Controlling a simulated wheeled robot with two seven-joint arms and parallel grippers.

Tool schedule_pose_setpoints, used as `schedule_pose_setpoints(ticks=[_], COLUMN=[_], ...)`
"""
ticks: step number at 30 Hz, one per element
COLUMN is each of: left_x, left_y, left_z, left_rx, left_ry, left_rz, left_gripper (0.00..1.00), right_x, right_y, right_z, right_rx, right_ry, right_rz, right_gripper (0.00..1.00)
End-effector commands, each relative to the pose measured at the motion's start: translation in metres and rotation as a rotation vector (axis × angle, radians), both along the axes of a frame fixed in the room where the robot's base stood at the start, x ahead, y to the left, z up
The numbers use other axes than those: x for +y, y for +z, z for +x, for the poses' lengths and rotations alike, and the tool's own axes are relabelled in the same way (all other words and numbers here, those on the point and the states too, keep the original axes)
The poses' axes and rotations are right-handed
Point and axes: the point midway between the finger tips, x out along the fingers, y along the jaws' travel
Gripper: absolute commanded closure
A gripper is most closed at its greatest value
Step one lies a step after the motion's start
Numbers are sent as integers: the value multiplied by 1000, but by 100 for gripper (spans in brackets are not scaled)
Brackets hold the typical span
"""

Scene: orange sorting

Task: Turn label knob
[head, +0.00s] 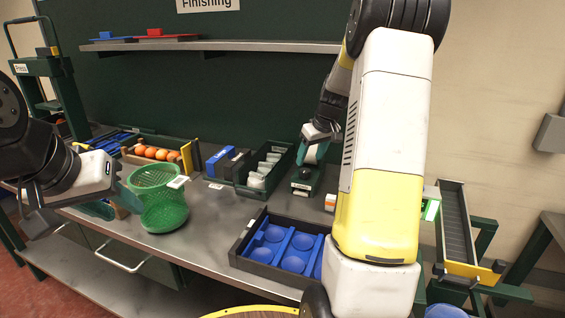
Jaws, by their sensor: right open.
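A small dark green box with a round black knob (305,173) on top stands at the back of the bench, right of the middle; I take it as the label knob. My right gripper (311,153) is just above the knob, pointing down, with its teal fingers apart. I cannot tell whether the fingers touch the knob or sit around it. My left gripper (112,203) hangs at the left, beside the green basket and away from the knob. Its finger gap is not clear.
A green mesh basket (163,212) stands left of centre. A black tray (243,262) with blue round cups is at the front. A bin of white items (268,166) stands left of the knob. Oranges (153,153) lie in a tray behind. My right arm hides the bench's right part.

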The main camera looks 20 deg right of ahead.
Motion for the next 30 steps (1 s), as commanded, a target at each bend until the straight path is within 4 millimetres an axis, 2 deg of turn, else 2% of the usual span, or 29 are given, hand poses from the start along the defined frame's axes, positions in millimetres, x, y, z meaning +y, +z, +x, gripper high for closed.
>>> schedule_pose_setpoints(ticks=[3,9,15,22,23,30], left_x=[0,0,0,0,0,0], left_y=[0,0,0,0,0,0], left_z=[0,0,0,0,0,0], left_rx=[0,0,0,0,0,0], left_ry=[0,0,0,0,0,0], left_rz=[0,0,0,0,0,0], left_gripper=[64,64,64,64,64,64], right_x=[3,6,8,8,8,7], right_y=[-20,-47,-58,-58,-58,-58], right_z=[7,18,23,23,23,23], right_rx=[4,4,1,0,0,0], right_ry=[2,1,1,0,0,0], right_rz=[2,2,2,1,1,1], right_gripper=[40,40,40,40,44,91])
